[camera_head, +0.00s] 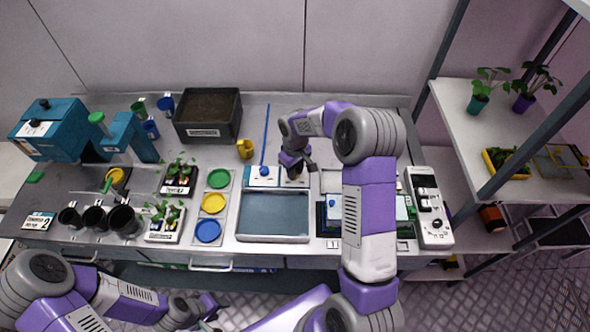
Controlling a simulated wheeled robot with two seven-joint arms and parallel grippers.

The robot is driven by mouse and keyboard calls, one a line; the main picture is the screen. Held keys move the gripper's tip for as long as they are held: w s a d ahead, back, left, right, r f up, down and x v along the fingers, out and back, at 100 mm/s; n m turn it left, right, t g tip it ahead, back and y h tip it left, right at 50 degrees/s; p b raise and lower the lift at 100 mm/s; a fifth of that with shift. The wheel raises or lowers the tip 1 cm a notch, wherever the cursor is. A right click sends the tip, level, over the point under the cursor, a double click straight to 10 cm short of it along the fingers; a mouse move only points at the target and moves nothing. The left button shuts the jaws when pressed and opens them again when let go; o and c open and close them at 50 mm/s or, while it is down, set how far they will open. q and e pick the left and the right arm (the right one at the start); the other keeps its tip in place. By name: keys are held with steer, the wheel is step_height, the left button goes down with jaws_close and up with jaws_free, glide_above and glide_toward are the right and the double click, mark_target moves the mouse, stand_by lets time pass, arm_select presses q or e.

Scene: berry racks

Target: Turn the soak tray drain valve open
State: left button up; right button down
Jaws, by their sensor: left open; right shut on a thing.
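The soak tray (273,236) is a shallow grey basin with a blue-grey inside, near the front middle of the bench. My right gripper (294,172) points down at the tray's back edge, right of a white block with a blue knob (264,172). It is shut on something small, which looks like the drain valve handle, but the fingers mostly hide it. How far the valve is turned cannot be told. My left gripper (207,306) is open and low in front of the bench, away from the tray.
A thin blue rod (265,135) stands behind the knob. A yellow cup (245,149) and a dark soil box (208,118) are behind left. Coloured dishes (213,203) line the tray's left. A white control panel (428,205) is at right. My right arm covers part of the bench's right side.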

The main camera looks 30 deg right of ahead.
stand_by(0.4)
steer(key=c, duration=0.9)
jaws_free()
step_height(320, 180, up, 8)
steer(key=shift+f, duration=0.15)
